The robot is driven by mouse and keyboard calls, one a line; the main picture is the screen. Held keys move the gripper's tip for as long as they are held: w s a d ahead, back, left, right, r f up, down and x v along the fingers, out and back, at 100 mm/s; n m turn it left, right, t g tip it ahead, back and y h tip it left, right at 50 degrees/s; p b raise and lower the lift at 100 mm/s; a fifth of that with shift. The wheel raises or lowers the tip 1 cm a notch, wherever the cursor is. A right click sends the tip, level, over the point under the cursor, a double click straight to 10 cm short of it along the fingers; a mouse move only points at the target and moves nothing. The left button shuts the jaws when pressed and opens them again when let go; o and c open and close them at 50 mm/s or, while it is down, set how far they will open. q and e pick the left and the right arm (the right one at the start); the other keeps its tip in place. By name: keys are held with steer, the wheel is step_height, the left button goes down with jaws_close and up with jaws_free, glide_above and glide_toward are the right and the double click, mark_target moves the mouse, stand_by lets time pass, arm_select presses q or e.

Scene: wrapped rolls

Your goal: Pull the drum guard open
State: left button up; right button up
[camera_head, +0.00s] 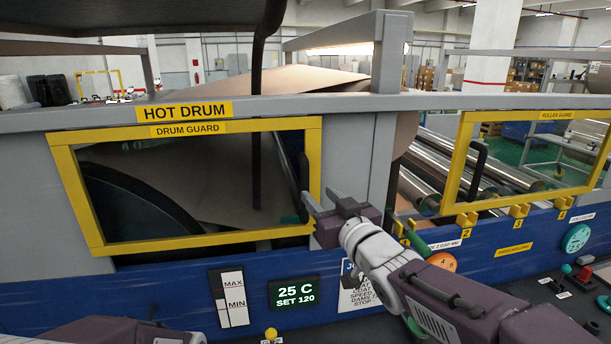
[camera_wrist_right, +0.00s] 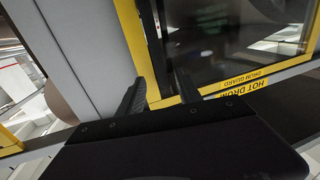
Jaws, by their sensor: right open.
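The drum guard (camera_head: 68,178) is a yellow-framed clear panel under the "HOT DRUM" sign in the head view and appears closed against the machine's front. Its black upright handle (camera_head: 304,173) is on the right side of the frame. My right gripper (camera_head: 326,198) is open beside the handle's lower end. In the right wrist view the open fingers (camera_wrist_right: 158,92) point toward the guard's yellow edge (camera_wrist_right: 131,33), with the dark handle (camera_wrist_right: 150,38) ahead between them. Contact cannot be told. My left gripper is out of view.
The yellow roller guard (camera_head: 455,165) with its own black handle is at the right, over shiny rollers. A grey post (camera_head: 352,150) stands between the guards. Below are a "25 C SET 120" display (camera_head: 294,293), a level gauge (camera_head: 233,298) and a row of yellow hooks (camera_head: 467,219).

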mark_target(307, 184)
steer(key=p+x, duration=0.4)
steer(key=x, duration=0.4)
steer(key=shift+w, duration=0.2)
steer(key=shift+w+a+f+p, duration=0.1)
steer(key=shift+w+a+p, duration=0.1)
steer(key=shift+w+p, duration=0.2)
steer(key=shift+f, duration=0.1)
jaws_close()
stand_by(0.5)
